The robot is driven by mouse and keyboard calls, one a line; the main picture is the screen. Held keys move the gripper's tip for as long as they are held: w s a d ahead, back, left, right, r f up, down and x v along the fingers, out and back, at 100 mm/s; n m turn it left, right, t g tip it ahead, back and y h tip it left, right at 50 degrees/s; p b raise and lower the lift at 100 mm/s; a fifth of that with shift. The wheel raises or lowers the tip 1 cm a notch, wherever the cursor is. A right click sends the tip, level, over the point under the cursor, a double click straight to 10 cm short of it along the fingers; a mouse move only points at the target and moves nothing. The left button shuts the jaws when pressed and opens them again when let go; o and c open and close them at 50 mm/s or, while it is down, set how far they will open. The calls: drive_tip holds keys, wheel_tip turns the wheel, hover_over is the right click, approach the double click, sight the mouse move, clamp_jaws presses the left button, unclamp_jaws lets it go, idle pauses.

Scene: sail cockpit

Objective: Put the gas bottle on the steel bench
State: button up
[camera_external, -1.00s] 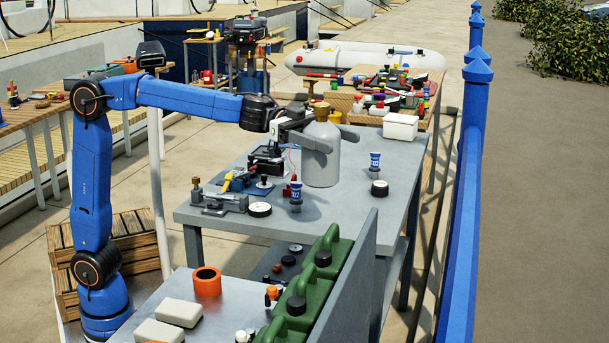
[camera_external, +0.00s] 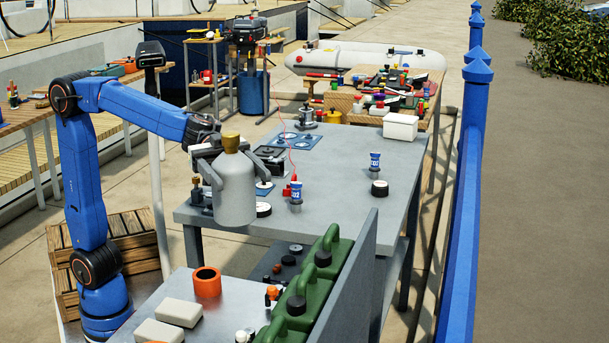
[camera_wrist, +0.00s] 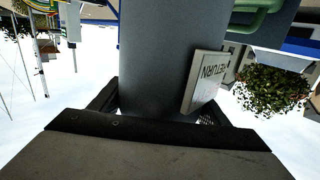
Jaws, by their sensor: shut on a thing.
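The gas bottle (camera_external: 236,197) is a grey cylinder with a brass-coloured top. My gripper (camera_external: 233,165) is shut on it around its upper body and holds it roughly upright, near the front left edge of the grey table (camera_external: 335,215). I cannot tell its exact height. In the wrist view the grey bottle (camera_wrist: 158,55) fills the middle between the dark jaws. The bench with a brushed steel top (camera_external: 235,290) is in front at the bottom, below the bottle in the picture.
On the grey table are blue-white cups (camera_external: 296,192) and a black puck (camera_external: 379,188). Its right part is mostly clear.

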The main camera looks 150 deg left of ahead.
wheel_tip(320, 180, down, 20)
drive_tip(key=shift+f, duration=0.15)
idle(0.8)
drive_tip(key=shift+a, duration=0.1)
drive_tip(key=o, duration=1.9)
drive_tip(key=shift+f, duration=0.15)
drive_tip(key=s, duration=1.2)
drive_tip(key=shift+r, duration=0.4)
